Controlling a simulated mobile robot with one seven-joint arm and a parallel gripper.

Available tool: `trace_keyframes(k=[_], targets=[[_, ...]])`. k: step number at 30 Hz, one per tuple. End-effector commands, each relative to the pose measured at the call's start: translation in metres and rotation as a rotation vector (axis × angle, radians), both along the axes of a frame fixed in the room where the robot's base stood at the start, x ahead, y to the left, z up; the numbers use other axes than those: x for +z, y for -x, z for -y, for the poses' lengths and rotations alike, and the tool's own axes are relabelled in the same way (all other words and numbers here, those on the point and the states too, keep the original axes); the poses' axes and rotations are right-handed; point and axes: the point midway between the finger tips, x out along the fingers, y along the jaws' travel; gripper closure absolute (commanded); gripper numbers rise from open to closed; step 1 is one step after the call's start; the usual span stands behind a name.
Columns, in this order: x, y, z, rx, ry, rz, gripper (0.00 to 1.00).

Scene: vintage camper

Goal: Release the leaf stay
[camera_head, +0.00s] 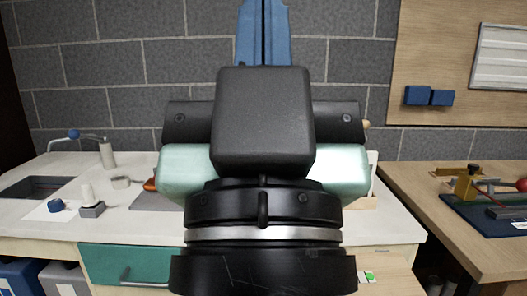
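My gripper (263,20) rises in the middle of the head view, seen from behind. Its two blue fingers stand side by side with only a thin dark line between them. Their tips are cut off by the top edge of the picture. The dark wrist and mint-coloured hand hide the middle of the white counter (140,222). I cannot make out a leaf stay or a hinged leaf for certain. The wooden table (430,225) is at the right, apart from my gripper.
A blue mat (462,212) on the wooden table carries a brass-coloured fixture (465,185) and a red ball (522,185). A grey block wall (120,60) stands behind.

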Motion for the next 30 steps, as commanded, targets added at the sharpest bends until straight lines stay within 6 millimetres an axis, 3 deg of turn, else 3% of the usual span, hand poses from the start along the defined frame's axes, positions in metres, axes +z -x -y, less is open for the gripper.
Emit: trace_keyframes(k=[1, 9, 15, 21, 30], targets=[[0.032, 0.0, 0.0, 0.0, 0.0, 0.0, 1.0], [0.115, 0.0, 0.0, 0.001, 0.0, 0.0, 1.0], [0.162, 0.0, 0.0, 0.001, 0.0, -0.001, 1.0], [0.18, 0.0, -0.001, 0.001, 0.0, -0.001, 1.0], [0.179, 0.0, 0.0, 0.001, 0.0, 0.0, 1.0]])
